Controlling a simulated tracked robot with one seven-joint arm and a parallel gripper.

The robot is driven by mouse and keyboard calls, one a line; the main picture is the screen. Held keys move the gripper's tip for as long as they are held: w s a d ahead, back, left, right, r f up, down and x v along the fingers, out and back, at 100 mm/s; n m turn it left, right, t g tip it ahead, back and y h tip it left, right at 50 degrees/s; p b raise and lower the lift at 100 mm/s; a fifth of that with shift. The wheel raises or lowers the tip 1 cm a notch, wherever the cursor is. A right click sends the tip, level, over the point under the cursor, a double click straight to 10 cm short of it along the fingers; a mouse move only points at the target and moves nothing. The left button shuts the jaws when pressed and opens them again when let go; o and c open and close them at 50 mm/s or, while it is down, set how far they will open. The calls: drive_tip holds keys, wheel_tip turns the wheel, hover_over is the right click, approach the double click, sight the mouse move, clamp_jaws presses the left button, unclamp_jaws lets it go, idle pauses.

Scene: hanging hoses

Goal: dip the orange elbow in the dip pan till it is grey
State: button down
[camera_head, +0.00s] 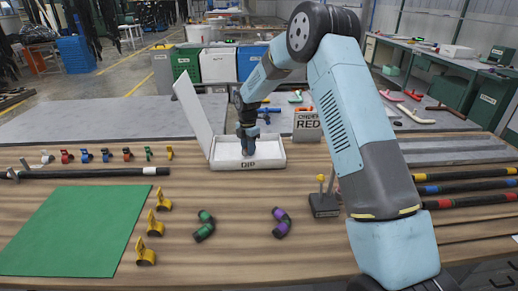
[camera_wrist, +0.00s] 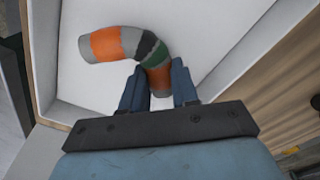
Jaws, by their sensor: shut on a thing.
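The elbow (camera_wrist: 105,45) shows in the wrist view as a bent pipe. It is part orange and part grey: grey covers its far left end, part of the bend and the near end, with orange between. A black band and a green band sit by the bend. My gripper (camera_wrist: 158,88) is shut on its near leg; it also shows in the head view (camera_head: 248,148), reaching down into the dip pan. The white dip pan (camera_head: 270,162), marked DIP, has its lid (camera_head: 193,110) raised at the left. In the head view my gripper hides the elbow.
A sign reading "ORDER RED" (camera_head: 307,126) stands right of the pan. A green mat (camera_head: 75,230), yellow clips (camera_head: 152,224), a green-and-black elbow (camera_head: 204,226) and a purple-and-green elbow (camera_head: 282,222) lie nearer. Banded black hoses (camera_head: 460,187) lie at right.

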drive_tip(key=shift+a, duration=3)
drive_tip(key=shift+d, duration=0.15)
drive_tip(key=shift+d, duration=4.9)
drive_tip(key=shift+r, duration=0.15)
wheel_tip(320, 180, up, 11)
